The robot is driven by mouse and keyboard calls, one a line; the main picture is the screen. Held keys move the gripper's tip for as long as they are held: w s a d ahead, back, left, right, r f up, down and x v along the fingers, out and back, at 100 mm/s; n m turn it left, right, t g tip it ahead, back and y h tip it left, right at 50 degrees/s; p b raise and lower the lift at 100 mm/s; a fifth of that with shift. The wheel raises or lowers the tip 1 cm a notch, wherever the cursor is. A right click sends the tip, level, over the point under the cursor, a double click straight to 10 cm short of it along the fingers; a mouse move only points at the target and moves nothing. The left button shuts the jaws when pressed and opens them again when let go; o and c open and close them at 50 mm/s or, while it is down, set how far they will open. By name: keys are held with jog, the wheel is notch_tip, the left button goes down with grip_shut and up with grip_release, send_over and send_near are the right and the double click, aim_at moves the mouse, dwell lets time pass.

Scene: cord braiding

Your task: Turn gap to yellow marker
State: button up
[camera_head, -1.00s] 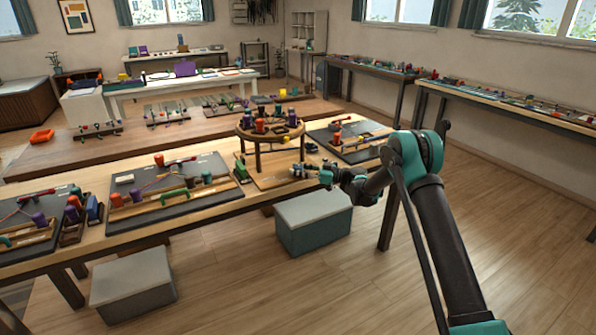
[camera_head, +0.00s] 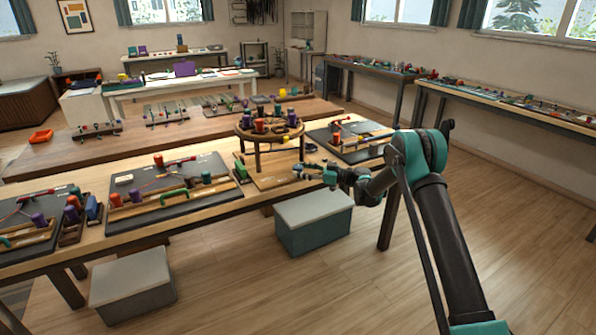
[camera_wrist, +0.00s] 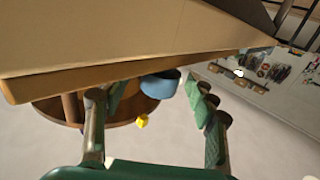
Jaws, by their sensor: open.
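A round wooden braiding stand (camera_head: 270,143) on legs stands on the near bench, with coloured spools (camera_head: 260,125) around its top. In the wrist view the round brown disc (camera_wrist: 125,108) shows tilted beyond my fingers, with a blue cylinder (camera_wrist: 160,85) and a small yellow piece (camera_wrist: 141,120) near its edge. I cannot tell for certain that the yellow piece is the marker. The gap cannot be made out. My gripper (camera_head: 300,172) is in front of and below the disc's right side. In the wrist view its fingers (camera_wrist: 149,97) are spread with nothing held between them.
A dark mat (camera_head: 170,190) with spools and a green handle lies left of the stand. Another dark mat (camera_head: 350,140) lies to its right. Grey boxes (camera_head: 312,222) stand on the floor by the bench. The floor at right is open.

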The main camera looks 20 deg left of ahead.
jog(key=d, duration=1)
jog(key=shift+w+d, duration=0.15)
jog(key=shift+w, duration=0.2)
jog(key=s+d+r+m+t+h, duration=0.2)
jog(key=s+d+r+m+h, duration=0.15)
jog(key=s+d, duration=0.45)
jog(key=s+d+r+m+t+h, duration=0.15)
jog(key=s+d+m+h, duration=0.35)
jog(key=d, duration=0.6)
jog(key=s+d+f+m+h, duration=0.2)
jog(key=s+d+m+h, duration=0.1)
jog(key=s+d, duration=0.6)
jog(key=s+d+f+m+t+h, duration=0.1)
jog(key=s+d+f+m+h, duration=0.1)
jog(key=s+d, duration=0.6)
jog(key=s+d+f+m+t+h, duration=0.1)
jog(key=s+d+m+h, duration=0.3)
jog(key=s+d, duration=0.5)
jog(key=shift+s+d+f+m, duration=0.35)
jog(key=shift+s+f+m, duration=0.2)
jog(key=shift+f+m, duration=0.1)
